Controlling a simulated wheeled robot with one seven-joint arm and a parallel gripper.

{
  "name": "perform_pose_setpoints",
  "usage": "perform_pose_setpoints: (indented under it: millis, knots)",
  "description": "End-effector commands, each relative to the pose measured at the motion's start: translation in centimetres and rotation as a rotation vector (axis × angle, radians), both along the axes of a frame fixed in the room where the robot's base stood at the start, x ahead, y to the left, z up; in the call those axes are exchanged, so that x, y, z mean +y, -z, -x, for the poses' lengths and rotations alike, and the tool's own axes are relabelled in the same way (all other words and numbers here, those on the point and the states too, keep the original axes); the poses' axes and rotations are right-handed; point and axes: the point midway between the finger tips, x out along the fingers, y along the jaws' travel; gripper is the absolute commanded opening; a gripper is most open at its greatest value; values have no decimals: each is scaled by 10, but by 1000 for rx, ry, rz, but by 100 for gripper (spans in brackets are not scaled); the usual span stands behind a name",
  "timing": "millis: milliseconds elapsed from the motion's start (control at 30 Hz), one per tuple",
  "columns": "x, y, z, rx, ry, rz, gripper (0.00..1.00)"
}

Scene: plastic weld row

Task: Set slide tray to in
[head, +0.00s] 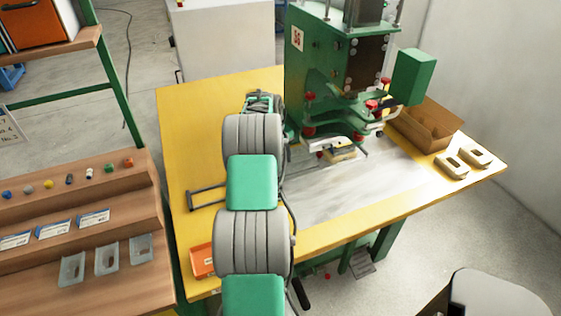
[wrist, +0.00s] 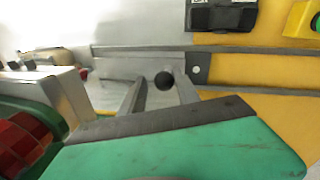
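In the wrist view my gripper (wrist: 160,86) has two pale fingers standing apart. A round black knob (wrist: 164,81) shows between them, with gaps visible on both sides; I cannot tell whether either finger touches it. The knob lies by a pale grey strip with a dark end block (wrist: 198,68), between two grey rails; this looks like the slide tray (wrist: 125,67). In the head view my arm covers the middle of the table and my gripper is mostly hidden at its far end. The green press (head: 330,70) stands behind, with a small fixture (head: 340,154) under it.
The yellow table (head: 180,130) carries a cardboard box (head: 425,125) and two pale parts (head: 463,162) at right. A wire handle (head: 205,198) and an orange bin (head: 202,261) lie left of my arm. A wooden shelf (head: 90,215) stands at left. The table's right front is clear.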

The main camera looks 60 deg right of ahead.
Motion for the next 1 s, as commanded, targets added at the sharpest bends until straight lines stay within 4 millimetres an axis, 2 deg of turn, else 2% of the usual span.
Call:
perform_pose_setpoints:
  millis: [167, 467, 800, 1000]
  knots:
    - [1, 0, -1, 0, -2, 0, 49]
    - [2, -4, -3, 0, -5, -1, 49]
    - [12, -66, -9, 0, -3, 0, 49]
    - [14, -76, -9, 0, -3, -3, 49]
